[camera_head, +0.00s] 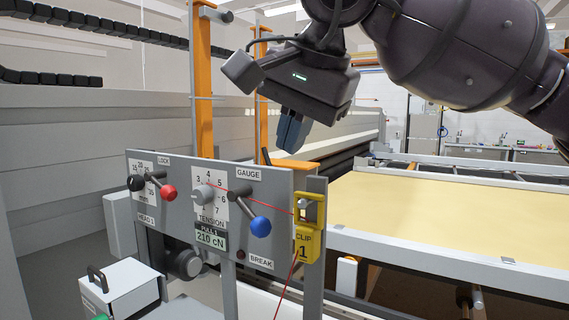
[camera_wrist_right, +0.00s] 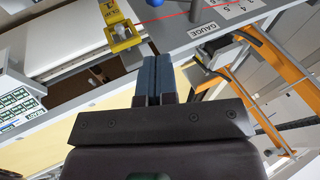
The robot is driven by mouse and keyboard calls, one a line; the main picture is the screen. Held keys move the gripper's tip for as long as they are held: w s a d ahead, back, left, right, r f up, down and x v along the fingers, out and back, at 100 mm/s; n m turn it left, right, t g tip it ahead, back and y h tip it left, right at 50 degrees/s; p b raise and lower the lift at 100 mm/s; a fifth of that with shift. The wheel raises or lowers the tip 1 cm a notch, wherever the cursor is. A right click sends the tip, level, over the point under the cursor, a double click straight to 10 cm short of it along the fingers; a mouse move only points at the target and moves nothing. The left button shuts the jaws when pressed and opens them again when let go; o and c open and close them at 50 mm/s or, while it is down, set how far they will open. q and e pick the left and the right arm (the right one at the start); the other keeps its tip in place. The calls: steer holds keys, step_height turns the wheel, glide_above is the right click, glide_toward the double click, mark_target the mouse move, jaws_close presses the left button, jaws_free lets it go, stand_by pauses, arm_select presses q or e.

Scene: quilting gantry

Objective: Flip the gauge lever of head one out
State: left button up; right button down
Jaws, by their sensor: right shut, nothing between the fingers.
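The gauge lever, a dark rod with a blue ball (camera_head: 260,226), is on the grey panel of head one (camera_head: 275,190) under the GAUGE label. It slants down to the right, its ball low. My right gripper (camera_head: 290,147) is above the panel's top edge, tilted downward, its blue-grey fingers together and empty, apart from the lever. In the right wrist view the closed fingers (camera_wrist_right: 154,75) point towards the panel edge, with the GAUGE label (camera_wrist_right: 203,29) upside down to their right. My left gripper is not in view.
The panel also bears a red-ball lock lever (camera_head: 168,192), a tension dial (camera_head: 199,196) and a yellow clip (camera_head: 306,242) on its right edge. A red thread runs past the gauge lever to the clip. An orange post (camera_head: 203,100) stands behind the panel.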

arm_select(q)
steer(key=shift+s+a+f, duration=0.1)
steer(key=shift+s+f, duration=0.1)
arm_select(e)
steer(key=v, duration=0.4)
steer(key=shift+s+d+r, duration=0.1)
steer(key=shift+d+r, duration=0.1)
steer(key=shift+d, duration=0.05)
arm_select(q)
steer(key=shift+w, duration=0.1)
